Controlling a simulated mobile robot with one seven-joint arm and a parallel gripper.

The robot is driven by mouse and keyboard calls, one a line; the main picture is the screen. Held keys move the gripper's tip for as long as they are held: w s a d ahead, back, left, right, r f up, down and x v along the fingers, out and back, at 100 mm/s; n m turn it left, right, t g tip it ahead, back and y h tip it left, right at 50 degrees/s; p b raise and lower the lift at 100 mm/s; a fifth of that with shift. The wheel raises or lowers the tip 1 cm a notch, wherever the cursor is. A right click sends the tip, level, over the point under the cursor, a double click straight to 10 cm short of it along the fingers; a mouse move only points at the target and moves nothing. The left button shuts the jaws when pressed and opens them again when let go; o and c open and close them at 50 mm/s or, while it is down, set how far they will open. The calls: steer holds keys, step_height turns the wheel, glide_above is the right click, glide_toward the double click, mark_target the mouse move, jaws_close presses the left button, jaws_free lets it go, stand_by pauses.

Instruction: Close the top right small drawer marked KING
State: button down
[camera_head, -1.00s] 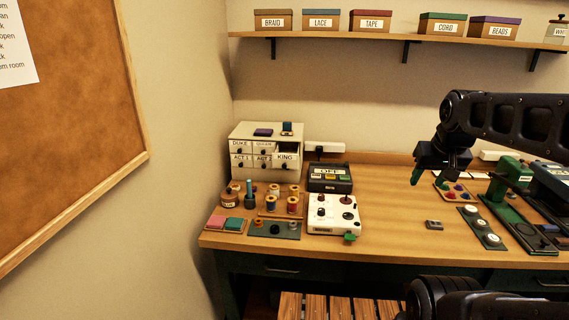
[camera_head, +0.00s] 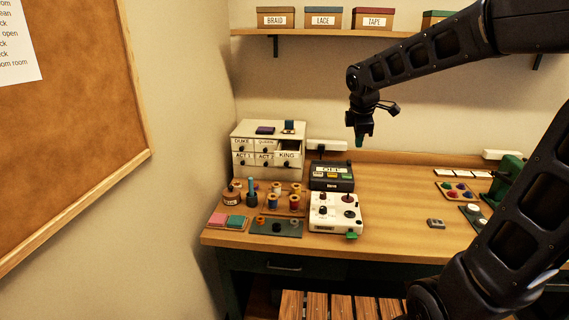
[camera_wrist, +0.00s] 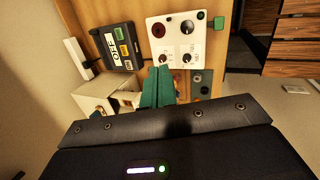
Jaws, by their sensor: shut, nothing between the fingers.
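The small white drawer cabinet (camera_head: 268,141) stands at the back left of the table, with labelled drawers DUKE, QUEEN, ACT 1, ACT 2 and KING. The KING drawer (camera_head: 288,156) is at the top right and sticks out past the other fronts; its label faces forward. My gripper (camera_head: 362,139) is shut and empty, high above the table, to the right of the cabinet and pointing down. In the wrist view, its green fingers (camera_wrist: 158,86) are together, and part of the cabinet (camera_wrist: 100,90) shows at the left beyond the wrist body.
A dark box marked OFF (camera_head: 331,176) stands just right of the cabinet, with a white knob panel (camera_head: 335,212) in front of it. Spools and a spool rack (camera_head: 283,203) stand before the cabinet. A wall shelf (camera_head: 330,33) runs above. The mid-table is mostly clear.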

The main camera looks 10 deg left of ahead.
steer(key=w+a+f+n, duration=0.2)
steer(key=a+f+n, duration=0.1)
steer(key=a+n, duration=0.4)
steer(key=w+a+f+n, duration=0.2)
steer(key=a+n, duration=0.2)
steer(key=a, duration=0.6)
steer(key=w+a+f+n, duration=0.3)
steer(key=a+n, duration=0.3)
steer(key=a, duration=0.2)
steer(key=w+f, duration=0.7)
steer(key=f, duration=0.2)
steer(key=shift+d+y, duration=0.3)
steer(key=shift+w, duration=0.15)
steer(key=w, duration=1.2)
steer(key=shift+w+r, duration=0.15)
steer(key=shift+w, duration=0.1)
